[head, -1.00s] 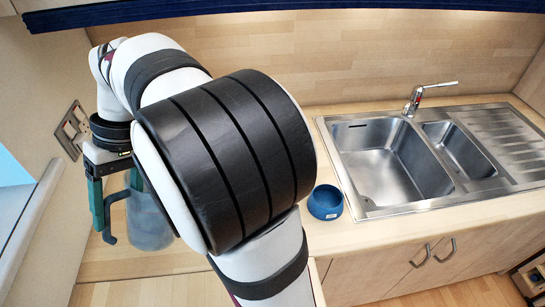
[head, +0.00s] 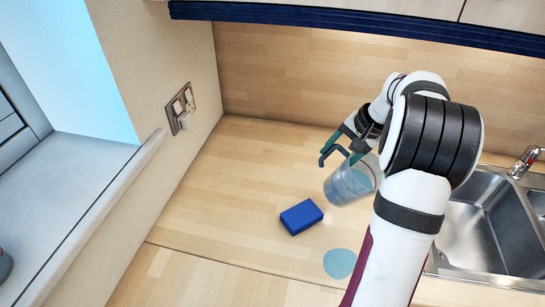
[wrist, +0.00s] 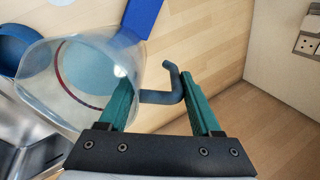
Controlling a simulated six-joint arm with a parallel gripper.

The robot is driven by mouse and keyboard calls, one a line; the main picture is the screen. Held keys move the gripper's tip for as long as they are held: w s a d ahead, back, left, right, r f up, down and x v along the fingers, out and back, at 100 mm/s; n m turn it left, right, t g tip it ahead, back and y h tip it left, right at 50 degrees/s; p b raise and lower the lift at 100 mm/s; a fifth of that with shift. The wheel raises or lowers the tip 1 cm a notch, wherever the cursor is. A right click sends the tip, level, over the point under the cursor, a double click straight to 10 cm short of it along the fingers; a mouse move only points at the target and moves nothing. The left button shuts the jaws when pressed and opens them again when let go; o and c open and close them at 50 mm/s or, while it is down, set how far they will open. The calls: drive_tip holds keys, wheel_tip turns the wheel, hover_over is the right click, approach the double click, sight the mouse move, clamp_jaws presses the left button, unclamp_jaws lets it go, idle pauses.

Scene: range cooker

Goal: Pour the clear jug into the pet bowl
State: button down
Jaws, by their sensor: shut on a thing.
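My gripper (wrist: 163,105), with teal fingers, is shut on the blue hooked handle (wrist: 172,88) of the clear jug (wrist: 72,85). The jug also shows in the head view (head: 350,184), held above the worktop left of the sink. It holds pale blue contents and appears to lean right in the head view; how far is hard to tell. The dark blue pet bowl (wrist: 14,48) shows partly at the left edge of the wrist view, beyond the jug's rim. In the head view now the bowl is out of sight, with my arm covering that area.
A blue sponge (head: 301,217) lies on the wooden worktop (head: 235,185). A flat pale blue round patch (head: 340,263) lies nearer the front edge. The steel sink (head: 485,230) is at right, a wall socket (head: 181,106) at left. The worktop's left part is clear.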

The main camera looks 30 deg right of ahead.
drive_tip(key=s+d+f+m+h, duration=0.1)
drive_tip(key=s+d+m, duration=0.3)
drive_tip(key=d, duration=0.5)
drive_tip(key=shift+s+d+f+t+h, duration=0.35)
drive_tip(key=shift+s+f, duration=0.35)
drive_tip(key=shift+s, duration=0.3)
drive_tip(key=shift+r+t, duration=0.1)
drive_tip(key=shift+t, duration=0.15)
drive_tip(key=shift+s+r+t, duration=0.25)
drive_tip(key=shift+t, duration=0.25)
drive_tip(key=shift+s, duration=0.1)
drive_tip(key=shift+s+r+t, duration=0.2)
drive_tip(key=shift+s+t, duration=0.1)
drive_tip(key=shift+t, duration=0.4)
drive_tip(key=shift+s, duration=0.1)
idle(0.4)
